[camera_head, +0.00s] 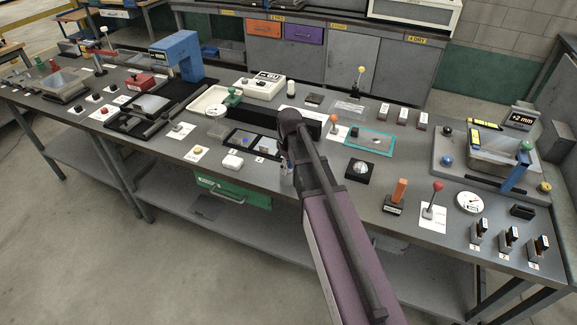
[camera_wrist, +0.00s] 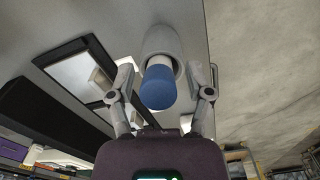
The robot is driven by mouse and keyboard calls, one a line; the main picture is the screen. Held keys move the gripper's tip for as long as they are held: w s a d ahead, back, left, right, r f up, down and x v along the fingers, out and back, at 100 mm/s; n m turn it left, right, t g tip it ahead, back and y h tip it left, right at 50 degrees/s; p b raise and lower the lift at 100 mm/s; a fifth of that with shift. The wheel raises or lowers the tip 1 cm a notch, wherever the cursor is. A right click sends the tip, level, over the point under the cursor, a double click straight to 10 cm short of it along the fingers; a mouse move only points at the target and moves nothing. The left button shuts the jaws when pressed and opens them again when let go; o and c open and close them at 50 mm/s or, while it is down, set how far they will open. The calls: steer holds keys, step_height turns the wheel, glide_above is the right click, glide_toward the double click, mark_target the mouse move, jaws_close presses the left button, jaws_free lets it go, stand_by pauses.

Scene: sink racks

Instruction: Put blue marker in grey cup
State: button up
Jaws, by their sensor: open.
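My gripper (camera_wrist: 161,74) is open in the wrist view, with one finger on each side of the blue marker (camera_wrist: 158,89). The marker's blue end points toward the wrist camera, and a white band shows behind it. Its far part sits inside the rounded opening of the grey cup (camera_wrist: 161,34). I see gaps between the fingers and the marker. In the head view my arm hides most of the gripper, and the cup and marker cannot be made out clearly there.
The grey workbench (camera_head: 325,184) is crowded. A black-framed tray (camera_head: 231,136) and a white block (camera_head: 232,161) lie left of my arm. A green drawer (camera_head: 233,191) hangs under the front edge.

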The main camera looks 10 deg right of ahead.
steer(key=shift+f, duration=0.2)
steer(key=shift+r, duration=0.15)
step_height(320, 180, up, 14)
steer(key=p, duration=1.3)
steer(key=shift+s+f+p, duration=0.15)
steer(key=shift+f+p, duration=0.05)
steer(key=shift+p, duration=0.1)
steer(key=s+m, duration=0.7)
steer(key=s, duration=0.9)
steer(key=shift+m, duration=0.3)
steer(key=shift+a, duration=0.1)
step_height(320, 180, down, 5)
steer(key=b, duration=0.4)
steer(key=shift+r+b, duration=0.1)
steer(key=shift+b, duration=0.3)
